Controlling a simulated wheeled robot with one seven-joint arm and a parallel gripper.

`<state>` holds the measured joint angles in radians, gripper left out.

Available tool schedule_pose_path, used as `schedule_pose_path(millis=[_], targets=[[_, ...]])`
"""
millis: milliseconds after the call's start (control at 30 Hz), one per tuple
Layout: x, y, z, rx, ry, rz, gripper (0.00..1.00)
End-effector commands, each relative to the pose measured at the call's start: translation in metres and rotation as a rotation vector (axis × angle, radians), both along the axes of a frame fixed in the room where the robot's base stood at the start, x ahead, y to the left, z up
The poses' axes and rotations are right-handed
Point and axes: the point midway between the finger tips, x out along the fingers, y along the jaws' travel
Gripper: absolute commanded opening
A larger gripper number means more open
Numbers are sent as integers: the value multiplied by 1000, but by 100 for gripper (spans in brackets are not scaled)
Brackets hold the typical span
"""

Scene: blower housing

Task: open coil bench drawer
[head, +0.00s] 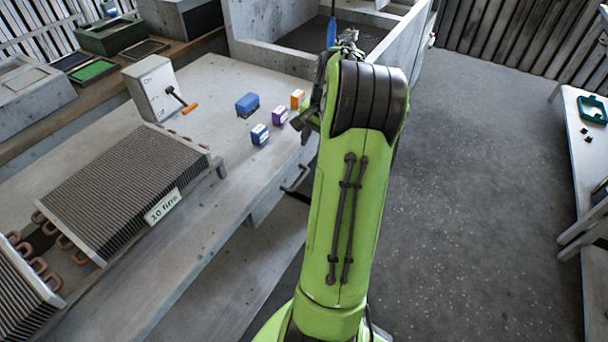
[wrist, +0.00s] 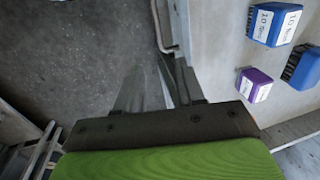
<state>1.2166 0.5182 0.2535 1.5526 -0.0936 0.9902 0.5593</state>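The coil bench (head: 215,185) runs along the left in the head view. A bar handle (head: 296,180) sticks out below its edge, just left of my arm; the drawer front is mostly hidden and I cannot tell any gap. In the wrist view, the handle (wrist: 158,25) runs along the bench edge at top centre, ahead of the fingertips. The right finger overlaps the bench edge in the picture; contact cannot be told. In the head view, my arm hides most of the gripper.
Small blue (head: 247,104), purple (head: 279,116) and orange (head: 298,98) blocks stand on the bench near its edge. A finned coil (head: 125,185) and a crank box (head: 152,88) are further left. Concrete floor (head: 470,190) is clear to the right, up to another table (head: 590,160).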

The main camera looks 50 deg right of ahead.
Motion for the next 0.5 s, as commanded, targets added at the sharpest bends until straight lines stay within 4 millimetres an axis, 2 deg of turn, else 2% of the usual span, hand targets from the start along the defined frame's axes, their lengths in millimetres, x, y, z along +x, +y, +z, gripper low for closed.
schedule_pose_path(millis=[33, 300, 500], targets=[[1, 1, -19, 5, 3, 0, 38], [15, 3, -87, 4, 3, 2, 38], [22, 3, -119, 2, 2, 3, 38]])
